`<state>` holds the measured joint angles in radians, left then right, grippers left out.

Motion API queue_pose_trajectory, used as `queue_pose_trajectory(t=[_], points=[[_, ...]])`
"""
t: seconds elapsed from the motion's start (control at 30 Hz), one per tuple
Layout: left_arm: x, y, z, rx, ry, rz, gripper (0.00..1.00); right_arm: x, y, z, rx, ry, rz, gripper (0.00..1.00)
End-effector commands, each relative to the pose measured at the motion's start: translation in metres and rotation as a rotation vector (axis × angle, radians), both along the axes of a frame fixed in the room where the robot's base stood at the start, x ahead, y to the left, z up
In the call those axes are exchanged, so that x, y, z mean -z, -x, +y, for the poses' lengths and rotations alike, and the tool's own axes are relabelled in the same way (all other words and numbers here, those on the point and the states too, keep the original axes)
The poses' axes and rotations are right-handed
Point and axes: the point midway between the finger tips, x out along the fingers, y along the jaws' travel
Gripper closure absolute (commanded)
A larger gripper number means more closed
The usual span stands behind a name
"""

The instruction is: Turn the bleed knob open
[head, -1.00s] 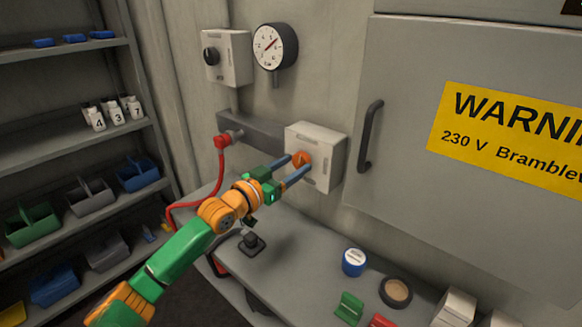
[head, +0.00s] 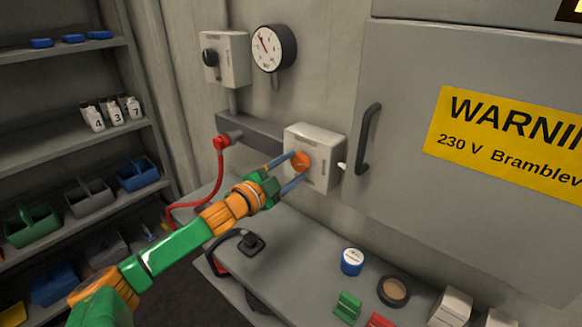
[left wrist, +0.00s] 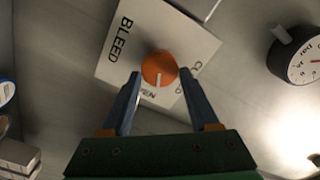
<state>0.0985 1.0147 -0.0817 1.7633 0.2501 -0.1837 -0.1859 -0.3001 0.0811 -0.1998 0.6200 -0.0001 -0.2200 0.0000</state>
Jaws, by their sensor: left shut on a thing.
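The bleed knob (head: 300,160) is a round orange knob on the front of a pale box (head: 322,143) on the wall. The left wrist view shows the orange knob (left wrist: 159,68) with a white pointer line aimed at the partly hidden word ending in "EN". The label "BLEED" is on the box plate (left wrist: 122,40). My left gripper (head: 299,166) is shut on the knob, one finger on each side. My right gripper is not in view.
A round gauge (head: 268,48) hangs above, beside a box with a black knob (head: 210,57). A cabinet handle (head: 368,138) is close right of the bleed box. A red hose (head: 202,204) runs below left.

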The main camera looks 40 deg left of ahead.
Motion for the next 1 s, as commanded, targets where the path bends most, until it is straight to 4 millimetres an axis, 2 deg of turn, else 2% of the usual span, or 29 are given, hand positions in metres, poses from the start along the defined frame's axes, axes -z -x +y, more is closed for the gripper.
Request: queue_pose_trajectory(t=[0.2,0.5,1.0], points=[[-0.0025,-0.0002,0.0004,-0.001,-0.178,-0.019,0.94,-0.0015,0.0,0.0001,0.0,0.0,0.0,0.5],[-0.0028,-0.0003,0.0005,-0.003,-0.35,-0.035,0.94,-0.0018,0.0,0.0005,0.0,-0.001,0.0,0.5],[-0.0038,-0.0005,0.0008,-0.005,-0.435,-0.043,0.94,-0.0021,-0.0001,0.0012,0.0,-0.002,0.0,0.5]])
